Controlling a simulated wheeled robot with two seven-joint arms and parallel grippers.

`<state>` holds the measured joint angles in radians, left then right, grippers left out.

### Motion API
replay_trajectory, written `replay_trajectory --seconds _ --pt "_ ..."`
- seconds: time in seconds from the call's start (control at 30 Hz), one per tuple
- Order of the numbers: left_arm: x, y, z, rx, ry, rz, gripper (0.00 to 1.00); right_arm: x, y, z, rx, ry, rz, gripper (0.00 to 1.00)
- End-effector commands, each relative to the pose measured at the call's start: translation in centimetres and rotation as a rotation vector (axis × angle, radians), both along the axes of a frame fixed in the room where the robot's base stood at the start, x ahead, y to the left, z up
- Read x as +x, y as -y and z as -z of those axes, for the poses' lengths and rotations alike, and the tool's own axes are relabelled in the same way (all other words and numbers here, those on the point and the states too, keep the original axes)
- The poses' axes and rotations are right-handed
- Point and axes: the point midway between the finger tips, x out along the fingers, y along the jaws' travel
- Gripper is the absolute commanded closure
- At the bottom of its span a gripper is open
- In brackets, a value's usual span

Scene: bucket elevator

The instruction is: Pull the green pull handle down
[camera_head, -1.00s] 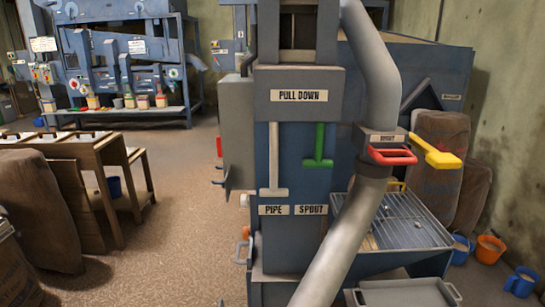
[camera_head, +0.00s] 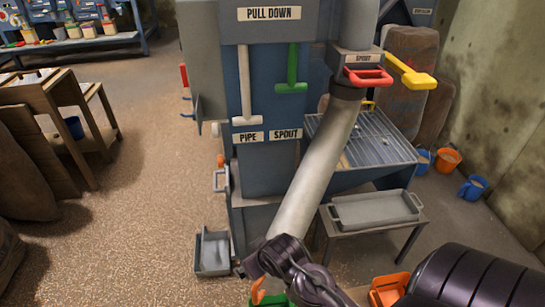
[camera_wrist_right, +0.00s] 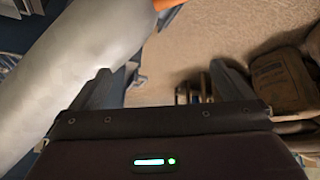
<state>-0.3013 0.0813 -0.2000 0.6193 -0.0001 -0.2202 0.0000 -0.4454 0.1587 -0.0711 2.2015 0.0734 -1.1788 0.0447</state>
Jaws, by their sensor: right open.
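The green pull handle (camera_head: 291,70) is an upright bar with a crosspiece at its lower end. It hangs on the blue elevator column (camera_head: 265,165), under the PULL DOWN sign, above the SPOUT label. No gripper touches it. My right arm comes in at the bottom right of the head view, well below the handle and near the lower end of the grey pipe. In the right wrist view my right gripper (camera_wrist_right: 162,88) is open, with nothing between its fingers. The handle is not seen there. My left gripper is not in view.
A white pull handle (camera_head: 246,90) hangs left of the green one, above the PIPE label. The grey pipe (camera_head: 318,165) slants down beside the column. A red handle (camera_head: 369,77) and yellow handle (camera_head: 411,74) stick out at the right. A grey tray (camera_head: 378,210) stands below the grate.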

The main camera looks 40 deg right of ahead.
Motion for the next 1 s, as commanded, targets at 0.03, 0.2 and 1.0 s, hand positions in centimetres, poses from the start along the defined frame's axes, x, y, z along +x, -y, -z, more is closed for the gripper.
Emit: replay_trajectory --seconds 0.03,0.2,1.0 --pt "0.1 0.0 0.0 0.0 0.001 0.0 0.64 1.1 0.7 -0.4 -0.005 0.041 0.017 0.0" --pt "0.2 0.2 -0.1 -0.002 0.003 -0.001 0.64 4.7 3.2 -1.8 -0.017 0.183 0.075 0.0" --pt "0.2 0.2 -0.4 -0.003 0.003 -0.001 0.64 18.1 25.9 -24.8 -0.271 1.366 0.387 0.0"
